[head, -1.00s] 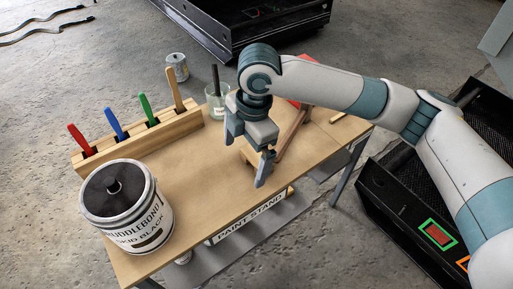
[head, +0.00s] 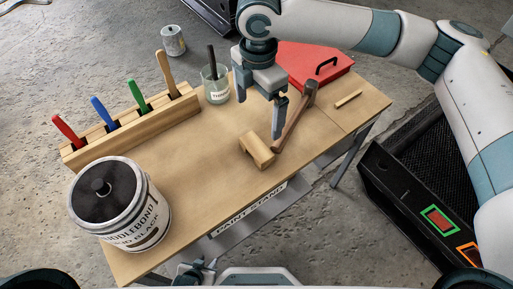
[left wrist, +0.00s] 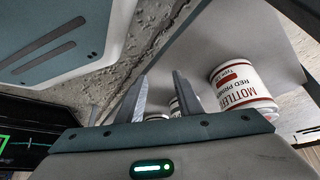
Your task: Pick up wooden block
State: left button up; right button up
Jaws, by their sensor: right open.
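The wooden block (head: 257,150), light brown with a notched shape, lies on the table near its front edge. My right gripper (head: 262,108) is over the table just behind the block, pointing down, open and empty. One fingertip is close to the block and the hammer handle; I cannot tell whether it touches. My left gripper (head: 196,268) is low at the front of the table, partly cut off. In the left wrist view its two fingers (left wrist: 160,88) stand apart with nothing between them.
A hammer (head: 294,118) lies right beside the block. A red box (head: 310,62), a small stick (head: 348,98), a glass jar (head: 216,88), a brush rack (head: 135,128) and a large paint can (head: 120,207) share the table (head: 205,160).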

jog(key=p, duration=0.1)
send_over(257, 146)
notch_tip(257, 146, down, 10)
jog(key=shift+d+r, duration=0.1)
jog(key=shift+r, duration=0.05)
jog(key=shift+f, duration=0.6)
pick_arm(q)
jog(key=shift+w+d+r+t, duration=0.35)
jog(key=shift+d+r+t, duration=0.15)
jog(key=shift+d, duration=0.1)
jog(key=shift+r, duration=0.1)
pick_arm(e)
jog(key=shift+f, duration=0.15)
jog(key=shift+f, duration=0.25)
notch_tip(257, 146, down, 3)
jog(key=shift+f+p, duration=0.1)
jog(key=shift+p, duration=0.5)
jog(key=shift+f, duration=0.65)
pick_arm(q)
jog(key=shift+w+d+r+t+h, duration=0.3)
jog(key=shift+w+d+r+t, duration=0.1)
jog(key=shift+d+r, duration=0.2)
pick_arm(e)
jog(key=shift+c, duration=0.3)
